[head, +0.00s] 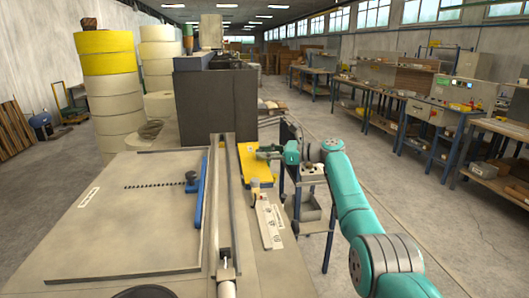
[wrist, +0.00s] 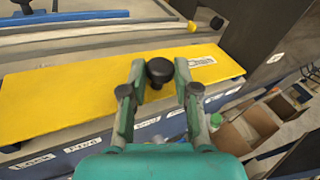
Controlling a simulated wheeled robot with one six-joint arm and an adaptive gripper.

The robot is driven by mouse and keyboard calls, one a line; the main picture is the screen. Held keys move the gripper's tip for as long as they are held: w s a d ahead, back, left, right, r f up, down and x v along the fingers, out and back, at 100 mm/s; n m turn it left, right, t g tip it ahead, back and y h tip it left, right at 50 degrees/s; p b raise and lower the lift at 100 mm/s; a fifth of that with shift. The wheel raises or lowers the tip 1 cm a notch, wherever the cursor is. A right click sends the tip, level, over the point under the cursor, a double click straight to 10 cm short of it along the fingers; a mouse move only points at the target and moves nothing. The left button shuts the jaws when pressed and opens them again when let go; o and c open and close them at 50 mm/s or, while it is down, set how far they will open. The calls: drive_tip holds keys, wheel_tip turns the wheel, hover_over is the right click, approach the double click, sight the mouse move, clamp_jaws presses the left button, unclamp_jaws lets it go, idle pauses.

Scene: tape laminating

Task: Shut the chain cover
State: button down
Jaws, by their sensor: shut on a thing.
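The chain cover is a long yellow panel (head: 258,171) along the right side of the machine. It fills the middle of the wrist view (wrist: 70,92), with a white label at its right end. A round black knob (wrist: 159,70) stands on its near edge. My gripper (wrist: 160,76) has one finger on each side of the knob and is shut on it. In the head view my gripper (head: 270,151) reaches the panel from the right. I cannot tell how far the cover is tilted.
A blue bar with a black knob (head: 197,195) lies on the machine table (head: 120,215). A dark machine housing (head: 215,100) stands behind. A white-labelled strip (head: 270,225) lies in front of the cover. Workbenches (head: 435,125) line the right, with clear floor between.

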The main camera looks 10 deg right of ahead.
drive_tip(key=shift+d+f, duration=0.1)
drive_tip(key=shift+f, duration=0.25)
drive_tip(key=c, duration=0.9)
unclamp_jaws()
drive_tip(key=shift+o, duration=0.2)
drive_tip(key=shift+r, duration=0.1)
drive_tip(key=shift+r, duration=0.1)
drive_tip(key=v, duration=1.2)
